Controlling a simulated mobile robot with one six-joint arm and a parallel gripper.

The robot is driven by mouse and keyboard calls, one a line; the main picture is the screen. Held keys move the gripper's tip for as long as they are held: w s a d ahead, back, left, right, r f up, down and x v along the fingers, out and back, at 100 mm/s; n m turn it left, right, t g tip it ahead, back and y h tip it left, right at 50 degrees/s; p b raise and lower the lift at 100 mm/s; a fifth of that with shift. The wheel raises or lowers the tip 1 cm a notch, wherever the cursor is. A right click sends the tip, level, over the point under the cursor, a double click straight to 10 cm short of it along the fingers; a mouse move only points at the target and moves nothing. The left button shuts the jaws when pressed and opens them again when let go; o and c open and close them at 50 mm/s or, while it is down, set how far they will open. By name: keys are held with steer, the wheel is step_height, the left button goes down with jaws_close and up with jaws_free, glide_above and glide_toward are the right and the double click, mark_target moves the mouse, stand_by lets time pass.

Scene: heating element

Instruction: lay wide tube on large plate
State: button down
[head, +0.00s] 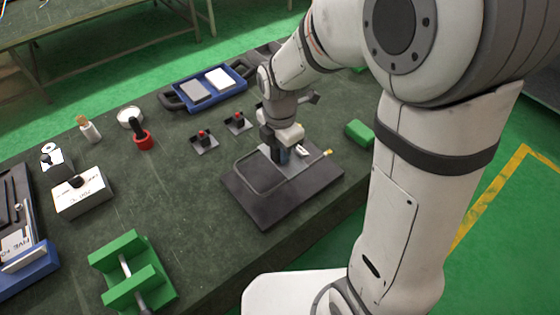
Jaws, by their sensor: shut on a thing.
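The large plate (268,214) is a flat dark square on the green workbench, right of centre in the head view. The wide tube (252,185) is a thin grey bent loop over the plate, with a yellowish tip at its right end. My gripper (279,157) points down over the back half of the plate and is shut on the wide tube. The fingers and arm hide part of the tube. I cannot tell whether the tube touches the plate or hangs just above it.
A green block (359,132) stands right of the plate, near the bench edge. Two small red-knobbed pieces (204,142) sit behind left. A green fixture (132,270), a white box (82,194) and a blue tray (235,73) stand around. Bench left of the plate is clear.

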steer(key=shift+d+f, duration=0.1)
steer(key=shift+f, duration=3.05)
steer(key=shift+f, duration=0.1)
steer(key=c, duration=1.2)
jaws_free()
step_height(320, 180, up, 12)
steer(key=shift+s+r, duration=0.1)
steer(key=s+d+r+m+t, duration=0.1)
steer(key=s+d+m, duration=0.5)
steer(key=m, duration=0.6)
steer(key=s+d+r+m+t, duration=0.2)
steer(key=s+d+r+m, duration=0.2)
steer(key=m, duration=0.8)
steer(key=shift+s+d+r+m, duration=0.2)
steer(key=shift+s+d+m, duration=0.2)
steer(key=shift+s+d, duration=0.6)
